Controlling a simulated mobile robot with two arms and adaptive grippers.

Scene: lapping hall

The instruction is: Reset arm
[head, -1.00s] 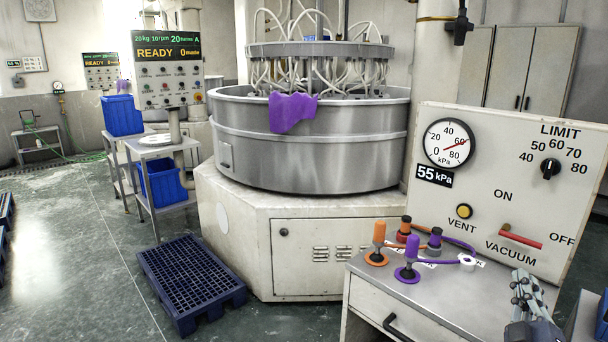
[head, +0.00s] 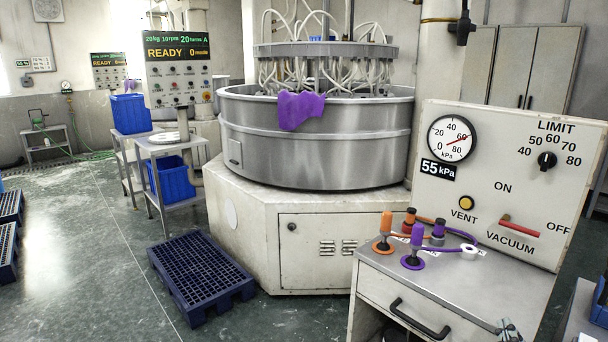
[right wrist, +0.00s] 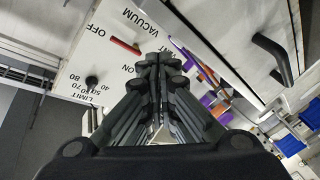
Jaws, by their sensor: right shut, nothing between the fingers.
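My right gripper (head: 508,328) is at the bottom right edge of the head view, low by the front right corner of the steel-topped cabinet (head: 470,268). In the right wrist view its fingers (right wrist: 160,62) are closed together with nothing between them. The vacuum panel (head: 490,150) stands behind the cabinet top. Its gauge (head: 450,138) is above a 55 kPa display. The red vacuum lever (head: 520,229) also shows in the right wrist view (right wrist: 126,47). My left gripper is out of view.
Orange (head: 385,232) and purple (head: 415,246) suction tools stand on the cabinet top. A black drawer handle (head: 420,318) sticks out in front. A blue pallet (head: 200,275) lies on the floor left of the large round machine (head: 315,145). Open floor lies further left.

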